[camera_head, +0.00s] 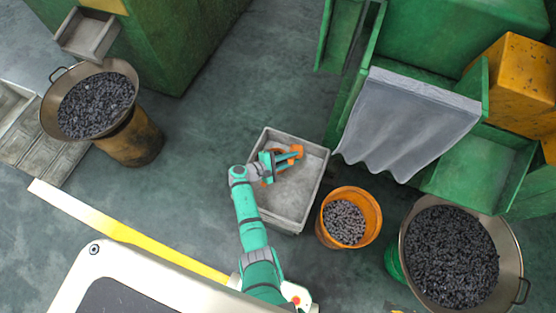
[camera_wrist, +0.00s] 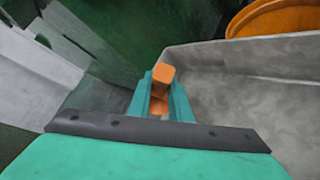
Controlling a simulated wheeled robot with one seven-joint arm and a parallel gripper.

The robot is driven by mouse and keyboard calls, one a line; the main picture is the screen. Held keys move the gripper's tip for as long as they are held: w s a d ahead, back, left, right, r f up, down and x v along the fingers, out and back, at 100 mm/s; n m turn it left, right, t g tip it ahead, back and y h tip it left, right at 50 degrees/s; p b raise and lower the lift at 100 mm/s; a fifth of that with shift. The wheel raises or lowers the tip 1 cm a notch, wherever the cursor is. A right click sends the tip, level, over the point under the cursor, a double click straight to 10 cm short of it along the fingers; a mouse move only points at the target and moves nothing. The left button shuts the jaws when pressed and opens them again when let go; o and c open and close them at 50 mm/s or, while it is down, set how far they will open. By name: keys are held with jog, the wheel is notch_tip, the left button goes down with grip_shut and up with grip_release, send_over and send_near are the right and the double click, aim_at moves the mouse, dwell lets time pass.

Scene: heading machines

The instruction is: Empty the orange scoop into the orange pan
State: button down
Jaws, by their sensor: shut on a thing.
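My gripper (camera_head: 287,158) is over the grey square tray and is shut on the orange scoop (camera_head: 297,150). In the wrist view, an orange block-like part of the scoop (camera_wrist: 162,73) sticks out between the teal fingers (camera_wrist: 160,100). The scoop's bowl is mostly hidden, and I cannot tell what is in it. The orange pan (camera_head: 374,213) is a round tub on the floor, to the right of the tray and apart from the scoop. It holds many small grey pieces. Its rim shows at the top right of the wrist view (camera_wrist: 262,14).
The grey tray (camera_head: 308,202) lies below my gripper; its wall shows in the wrist view (camera_wrist: 230,52). A large metal pan (camera_head: 515,255) of dark pieces stands right, another (camera_head: 48,117) upper left. A green machine with a grey curtain (camera_head: 405,120) stands behind the orange pan.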

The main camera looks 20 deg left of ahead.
aim_at(289, 163)
jog(key=s+a+r+m+g+h, duration=0.2)
jog(key=s+a+m+g, duration=0.1)
jog(key=a+m, duration=0.15)
jog(key=d+g+y, duration=0.1)
jog(key=d+y, duration=0.1)
jog(key=y, duration=0.1)
jog(key=d+m+g+y, duration=0.1)
jog(key=d+y, duration=0.2)
jog(key=y, duration=0.1)
jog(key=shift+s+d+r+m, duration=0.1)
jog(key=shift+s+m, duration=0.1)
jog(key=shift+m, duration=0.05)
jog(key=y, duration=0.2)
jog(key=d+m+y, duration=0.1)
jog(key=d+y, duration=0.1)
jog(key=y, duration=0.1)
jog(key=shift+g+y, duration=0.3)
jog(key=shift+g, duration=0.1)
jog(key=shift+w, duration=0.1)
dwell(0.4)
